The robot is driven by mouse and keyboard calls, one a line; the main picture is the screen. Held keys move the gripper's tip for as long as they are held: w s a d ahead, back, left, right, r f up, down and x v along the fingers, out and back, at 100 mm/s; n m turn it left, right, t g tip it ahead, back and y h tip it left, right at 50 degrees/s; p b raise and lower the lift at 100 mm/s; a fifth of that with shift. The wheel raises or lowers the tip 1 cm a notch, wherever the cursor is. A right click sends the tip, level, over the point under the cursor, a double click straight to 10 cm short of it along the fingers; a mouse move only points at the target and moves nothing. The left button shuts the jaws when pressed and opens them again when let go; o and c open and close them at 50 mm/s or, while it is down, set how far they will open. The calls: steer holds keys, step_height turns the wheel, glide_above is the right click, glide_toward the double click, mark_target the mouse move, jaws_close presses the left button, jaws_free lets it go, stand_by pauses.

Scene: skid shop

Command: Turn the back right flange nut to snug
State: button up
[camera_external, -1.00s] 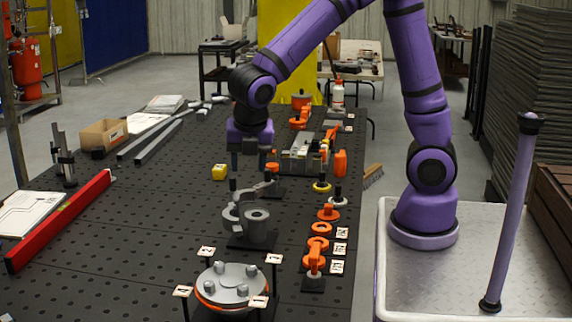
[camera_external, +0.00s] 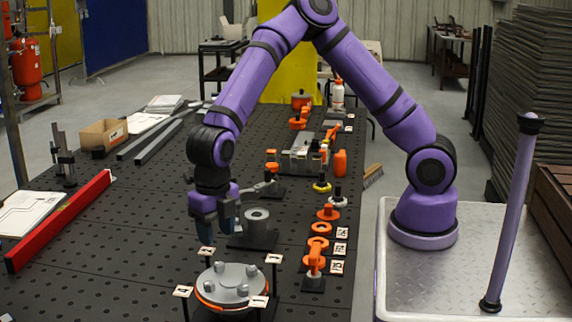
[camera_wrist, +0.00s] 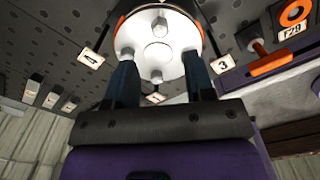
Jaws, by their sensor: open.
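The flange (camera_external: 232,287) is a round grey plate with an orange rim at the front of the table. Several grey nuts stand on it. The back right nut, as the external view shows it, is the one at the plate's far right (camera_external: 251,270). My gripper (camera_external: 216,232) points down above and behind the flange, apart from it. In the wrist view, my gripper (camera_wrist: 158,62) has its two dark fingers spread, with the flange plate (camera_wrist: 150,47) beyond and between them. The fingers hide parts of the plate's sides.
Small number cards on posts stand around the flange, one (camera_external: 275,258) at its back right and another (camera_external: 205,251) at its back left. A grey cylinder (camera_external: 257,216) on a black base stands behind. Orange parts (camera_external: 315,257) line the right edge. A red bar (camera_external: 60,222) lies left.

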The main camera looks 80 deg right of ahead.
mark_target(219, 263)
step_height(219, 263, down, 8)
steer(key=shift+r, duration=0.2)
